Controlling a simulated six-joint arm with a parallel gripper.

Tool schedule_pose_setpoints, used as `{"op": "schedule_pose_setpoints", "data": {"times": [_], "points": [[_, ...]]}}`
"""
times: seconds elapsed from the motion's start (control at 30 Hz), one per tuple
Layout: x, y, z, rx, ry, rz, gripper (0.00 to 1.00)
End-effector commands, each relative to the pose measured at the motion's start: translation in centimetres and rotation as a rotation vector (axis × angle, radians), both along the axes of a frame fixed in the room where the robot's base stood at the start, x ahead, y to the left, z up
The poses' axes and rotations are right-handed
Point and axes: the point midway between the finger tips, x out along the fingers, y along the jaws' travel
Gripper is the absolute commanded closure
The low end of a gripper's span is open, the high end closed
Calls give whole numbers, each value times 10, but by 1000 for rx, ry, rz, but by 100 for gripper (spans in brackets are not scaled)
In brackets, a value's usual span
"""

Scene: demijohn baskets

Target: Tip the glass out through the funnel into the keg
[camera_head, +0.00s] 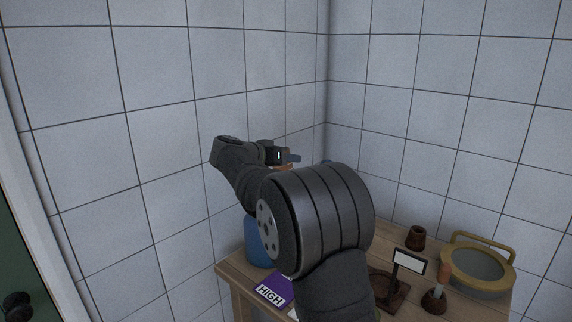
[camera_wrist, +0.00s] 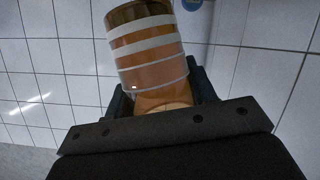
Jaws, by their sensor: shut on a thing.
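My gripper (camera_wrist: 158,92) is shut on an amber glass (camera_wrist: 147,50) with pale stripes, which leans a little in the wrist view. In the head view my gripper (camera_head: 283,156) is at the back near the wall corner, with a small orange-brown patch below it, too small to name. A blue rounded vessel (camera_head: 257,243), possibly the keg, stands at the table's left, partly hidden by my arm. A small blue piece (camera_wrist: 192,4) shows at the top of the wrist view. I cannot make out the funnel for certain.
On the wooden table (camera_head: 437,243) are a small brown pot (camera_head: 416,238), a dark stand with a white card (camera_head: 409,262), a brown-based tool (camera_head: 435,300) and a yellow-rimmed basin (camera_head: 480,268). A purple "HIGH" card (camera_head: 273,289) is at the front left. Tiled walls close off the back.

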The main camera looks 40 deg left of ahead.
Motion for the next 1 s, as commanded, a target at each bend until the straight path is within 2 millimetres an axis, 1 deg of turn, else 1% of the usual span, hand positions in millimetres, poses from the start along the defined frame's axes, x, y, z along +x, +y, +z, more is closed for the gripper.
{"op": "schedule_pose_setpoints", "data": {"times": [0.33, 0.47, 1.0], "points": [[0, -1, 0, -10, 6, 1, 80], [3, 0, 1, -11, 3, 41, 80], [21, 16, 1, -34, -10, 434, 80]]}}
